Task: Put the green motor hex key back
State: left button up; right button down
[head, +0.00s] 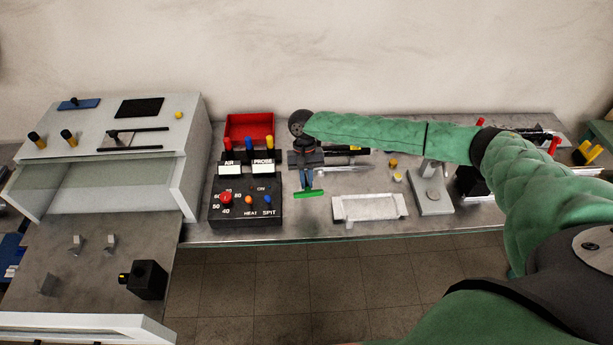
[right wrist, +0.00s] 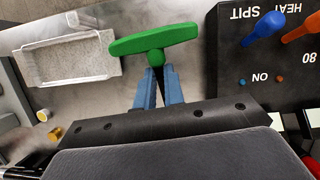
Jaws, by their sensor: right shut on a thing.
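The green motor hex key shows its green T-handle (head: 309,194) in the head view, just right of the black control box. In the right wrist view the green handle (right wrist: 154,40) lies across the blue fingertips, and a dark part runs from it down between them. My right gripper (head: 306,180) is shut on the key; its blue fingers (right wrist: 158,88) also show in the wrist view. I cannot tell from these views how far the key is above the bench. The key's tip is hidden. My left gripper is not in view.
A black control box (head: 245,212) with coloured knobs stands close left of the key. A white tray (head: 369,207) lies to the right. A red bin (head: 250,127) stands behind the box. A grey stand (head: 432,197) is further right. A white-sided machine (head: 190,160) fills the left.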

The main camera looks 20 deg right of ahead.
aim_at(307, 185)
notch_tip(307, 185, down, 3)
jog(key=shift+w+f, duration=0.1)
jog(key=shift+w, duration=0.05)
jog(key=shift+f+b, duration=0.35)
jog(key=shift+f, duration=0.95)
jog(key=c, duration=1.4)
grip_release()
